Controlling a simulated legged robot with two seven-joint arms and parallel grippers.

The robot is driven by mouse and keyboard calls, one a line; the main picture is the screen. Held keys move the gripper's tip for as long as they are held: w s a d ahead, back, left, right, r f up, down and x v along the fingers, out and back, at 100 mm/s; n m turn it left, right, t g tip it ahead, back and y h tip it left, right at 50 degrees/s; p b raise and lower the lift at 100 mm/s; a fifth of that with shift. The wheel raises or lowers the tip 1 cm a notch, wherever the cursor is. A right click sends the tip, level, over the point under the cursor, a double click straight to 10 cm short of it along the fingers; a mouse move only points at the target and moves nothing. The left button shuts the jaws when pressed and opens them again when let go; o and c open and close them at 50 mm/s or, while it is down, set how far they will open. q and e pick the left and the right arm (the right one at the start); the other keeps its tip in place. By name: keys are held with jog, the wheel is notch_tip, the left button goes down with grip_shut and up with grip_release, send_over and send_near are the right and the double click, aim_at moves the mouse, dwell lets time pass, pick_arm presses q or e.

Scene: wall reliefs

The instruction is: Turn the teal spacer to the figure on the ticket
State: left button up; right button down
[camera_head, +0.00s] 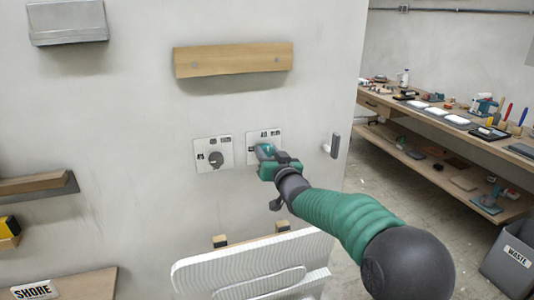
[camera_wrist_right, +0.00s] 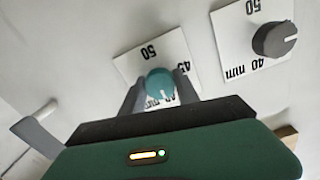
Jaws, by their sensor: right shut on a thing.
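The teal spacer is a round teal knob (camera_wrist_right: 160,82) on a white wall plate (camera_wrist_right: 128,62) in the right wrist view. The plate carries the figures 50 and 45 and a partly covered "40 mm". My right gripper (camera_head: 268,156) reaches the plate in the head view, and its two grey fingers (camera_wrist_right: 157,88) are shut on the sides of the knob. The knob's pointer mark is too small to read. I cannot make out a ticket with a figure. My left gripper is not in view.
A similar plate with a dark grey knob (camera_head: 216,160) is left of the teal one. A dark handle (camera_head: 335,145) sticks out near the wall's right edge. A wooden rail (camera_head: 233,60) is above, a white ribbed panel (camera_head: 215,268) below. A workbench (camera_head: 450,125) stands back right.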

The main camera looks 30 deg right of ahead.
jog(key=shift+f, duration=0.1)
jog(key=n+b, duration=0.2)
jog(key=shift+f+n, duration=0.1)
jog(key=shift+n, duration=0.3)
jog(key=n+b, duration=0.4)
jog(key=n, duration=0.2)
jog(key=shift+s, duration=0.1)
jog(key=n+b, duration=0.1)
jog(key=n, duration=0.1)
jog(key=n+b, duration=0.2)
jog(key=n, duration=0.1)
jog(key=shift+a+r+n, duration=0.1)
jog(key=shift+r+n, duration=0.1)
jog(key=shift+n, duration=0.1)
jog(key=n+b, duration=0.1)
jog(key=n, duration=0.1)
jog(key=shift+s+r+n, duration=0.1)
jog(key=shift+n, duration=0.2)
jog(key=shift+r+n+b, duration=0.1)
jog(key=shift+n+b, duration=0.25)
jog(key=shift+n, duration=0.05)
jog(key=shift+r, duration=0.1)
